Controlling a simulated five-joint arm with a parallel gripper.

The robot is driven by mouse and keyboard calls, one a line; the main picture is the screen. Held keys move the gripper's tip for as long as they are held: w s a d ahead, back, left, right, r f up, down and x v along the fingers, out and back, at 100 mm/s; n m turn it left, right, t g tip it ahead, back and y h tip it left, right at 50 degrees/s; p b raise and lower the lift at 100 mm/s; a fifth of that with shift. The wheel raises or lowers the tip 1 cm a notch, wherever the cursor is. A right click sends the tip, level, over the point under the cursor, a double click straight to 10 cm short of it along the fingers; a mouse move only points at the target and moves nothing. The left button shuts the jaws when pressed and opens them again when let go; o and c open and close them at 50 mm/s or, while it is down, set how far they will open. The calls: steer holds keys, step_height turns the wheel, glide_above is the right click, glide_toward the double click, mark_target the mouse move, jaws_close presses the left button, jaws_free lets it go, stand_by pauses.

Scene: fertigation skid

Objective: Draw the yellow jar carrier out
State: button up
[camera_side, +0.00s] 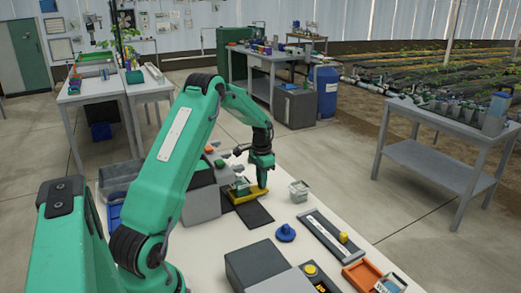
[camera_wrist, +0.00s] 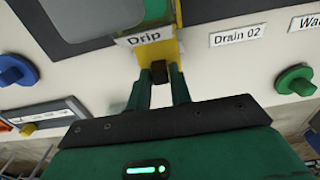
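The yellow jar carrier (camera_side: 249,196) sits at the front of a grey unit on the bench in the side view, with a jar on it. In the wrist view its yellow front (camera_wrist: 172,50) shows behind a "Drip" label (camera_wrist: 145,37), with a dark block-like handle (camera_wrist: 159,73). My gripper (camera_side: 261,186) points down at the carrier's right end. In the wrist view my gripper's fingers (camera_wrist: 160,78) lie on both sides of the handle and appear to touch it. Most of the carrier is hidden in the wrist view.
A dark flat strip (camera_side: 255,216) lies in front of the carrier. A small clear container (camera_side: 299,191) stands to its right. A "Drain 02" label (camera_wrist: 237,36) is beside the handle.

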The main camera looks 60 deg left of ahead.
jaws_close()
steer(key=d, duration=1.1)
steer(key=shift+d, duration=0.3)
steer(key=o, duration=0.5)
jaws_free()
steer(key=shift+r, duration=0.1)
